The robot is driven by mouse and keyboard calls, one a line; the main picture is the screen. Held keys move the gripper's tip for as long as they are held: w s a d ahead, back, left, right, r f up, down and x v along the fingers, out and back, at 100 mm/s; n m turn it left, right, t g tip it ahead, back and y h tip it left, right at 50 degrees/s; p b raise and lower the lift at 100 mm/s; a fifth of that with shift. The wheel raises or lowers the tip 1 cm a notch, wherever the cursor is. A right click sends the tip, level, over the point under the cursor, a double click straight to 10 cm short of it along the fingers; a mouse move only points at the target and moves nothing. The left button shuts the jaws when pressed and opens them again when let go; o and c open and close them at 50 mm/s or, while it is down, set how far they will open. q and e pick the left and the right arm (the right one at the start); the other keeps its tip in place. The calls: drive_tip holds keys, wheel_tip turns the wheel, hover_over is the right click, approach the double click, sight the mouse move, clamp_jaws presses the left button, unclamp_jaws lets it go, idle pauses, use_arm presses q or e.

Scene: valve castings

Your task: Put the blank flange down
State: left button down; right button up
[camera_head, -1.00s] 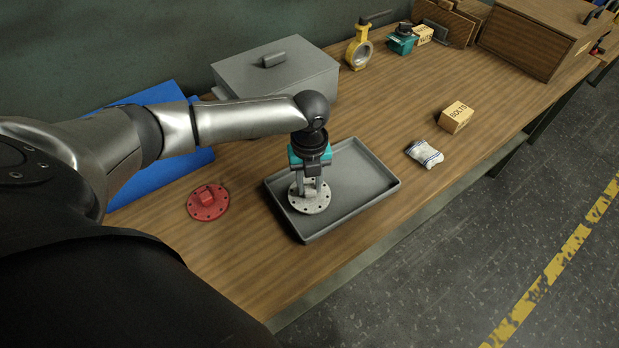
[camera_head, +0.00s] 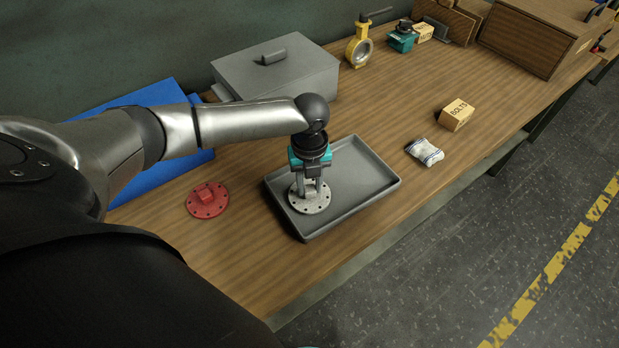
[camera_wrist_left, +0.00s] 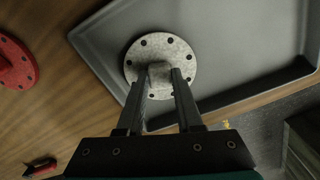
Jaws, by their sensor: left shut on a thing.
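The blank flange is a grey metal disc (camera_head: 312,203) with a ring of bolt holes and a raised block in its middle. It lies flat in the left part of the grey tray (camera_head: 365,200), or just above the tray floor; I cannot tell which. My left gripper (camera_head: 309,190) points down over it and is shut on its central block. The left wrist view shows the flange (camera_wrist_left: 178,52) with the two fingers (camera_wrist_left: 160,77) on either side of the block.
A red flange (camera_head: 207,200) lies on the wooden bench left of the tray. A grey lidded box (camera_head: 280,75) and a blue panel (camera_head: 140,100) stand behind. A bolts box (camera_head: 456,115) and a cloth bundle (camera_head: 424,152) are at right. The tray's right part is empty.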

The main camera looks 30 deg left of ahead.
use_arm(q)
drive_tip(key=shift+c, duration=2.4)
unclamp_jaws()
drive_tip(key=shift+f, duration=0.1)
wheel_tip(320, 180, up, 16)
drive_tip(key=p, duration=0.2)
drive_tip(key=shift+f, duration=0.25)
drive_tip(key=shift+s+d+f, duration=0.1)
